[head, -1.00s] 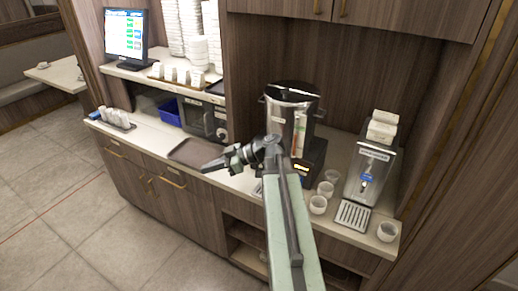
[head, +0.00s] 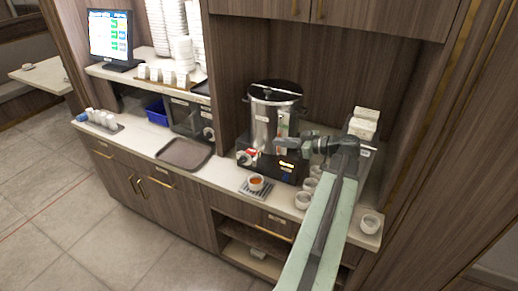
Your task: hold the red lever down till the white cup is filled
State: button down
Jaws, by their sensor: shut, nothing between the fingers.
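A steel urn (head: 272,118) stands on a black base on the counter. A small red part, seemingly the red lever (head: 252,152), shows at its lower front left, beside a white part. A white cup (head: 256,186) stands upright on a drip tray (head: 268,191) below it, with orange-brown liquid inside. How full it is cannot be told exactly. My gripper (head: 278,143) is shut and empty, in front of the urn and to the right of the red part, seemingly apart from it.
More white cups (head: 303,201) stand to the right, partly behind my arm. Another white cup (head: 370,223) sits at the counter's right end. A brown tray (head: 185,153) lies to the left.

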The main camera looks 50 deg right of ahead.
jog(key=b, duration=0.2)
send_over(255, 150)
jog(key=s, duration=0.3)
notch_tip(255, 150, down, 2)
jog(key=f, duration=0.1)
jog(key=f+b, duration=0.1)
jog(key=w+f+b, duration=0.1)
jog(key=b, duration=0.1)
jog(key=f+b, duration=0.1)
jog(key=shift+w+a+f, duration=0.15)
jog(key=shift+a+f, duration=0.1)
jog(key=shift+a, duration=0.1)
